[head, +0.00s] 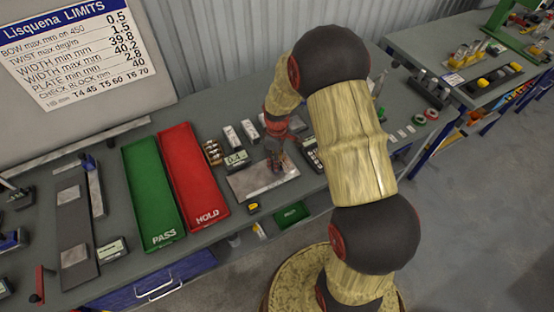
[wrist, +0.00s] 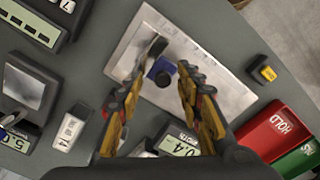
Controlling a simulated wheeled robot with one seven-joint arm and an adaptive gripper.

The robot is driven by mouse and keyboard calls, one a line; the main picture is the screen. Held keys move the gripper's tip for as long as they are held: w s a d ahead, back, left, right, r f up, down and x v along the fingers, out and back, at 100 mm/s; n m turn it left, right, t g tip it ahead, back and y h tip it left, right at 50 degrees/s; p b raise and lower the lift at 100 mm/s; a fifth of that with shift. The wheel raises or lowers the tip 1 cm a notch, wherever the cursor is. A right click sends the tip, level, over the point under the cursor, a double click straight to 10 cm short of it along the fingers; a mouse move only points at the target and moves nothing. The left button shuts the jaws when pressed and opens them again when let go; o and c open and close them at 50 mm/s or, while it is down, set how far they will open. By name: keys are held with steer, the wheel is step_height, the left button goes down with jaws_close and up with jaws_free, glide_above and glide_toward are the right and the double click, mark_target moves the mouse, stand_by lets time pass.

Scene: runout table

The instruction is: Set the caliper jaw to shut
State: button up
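A pale metal plate (wrist: 215,85) lies flat on the bench; it also shows in the head view (head: 250,184). On it, in the wrist view, are a small blue block with a dark round knob (wrist: 161,73) and a dark upright jaw-like piece (wrist: 154,48), which look like the caliper's jaw parts. I cannot tell the gap between them. A grey display (wrist: 180,146) reading about 0.4 is partly hidden by my fingers. My gripper (wrist: 162,80) is open over the plate, one finger each side of the blue block, with no clear contact. In the head view my gripper (head: 275,152) is small and dark.
A red HOLD tray (head: 194,178) and green PASS tray (head: 152,192) lie left of the plate. A small yellow-and-black item (head: 253,207) sits near the bench's front edge. Other gauges and a keypad device (wrist: 35,25) crowd the bench around my gripper.

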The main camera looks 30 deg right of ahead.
step_height(320, 180, up, 12)
stand_by(0.5)
stand_by(0.3)
steer(key=s+a+r+m+t+b, duration=0.2)
steer(key=s+a+r+b, duration=0.1)
steer(key=s, duration=0.4)
steer(key=s+a+r+m+t+b, duration=0.1)
steer(key=s+a+r+m+b, duration=0.2)
steer(key=s, duration=0.5)
steer(key=s+a+r+m+t+b, duration=0.2)
steer(key=s+a+r+b, duration=0.2)
steer(key=s+r+b, duration=0.1)
steer(key=s+b, duration=0.1)
steer(key=s, duration=0.1)
steer(key=shift+s+a+m+t, duration=0.3)
steer(key=shift+s+m, duration=0.1)
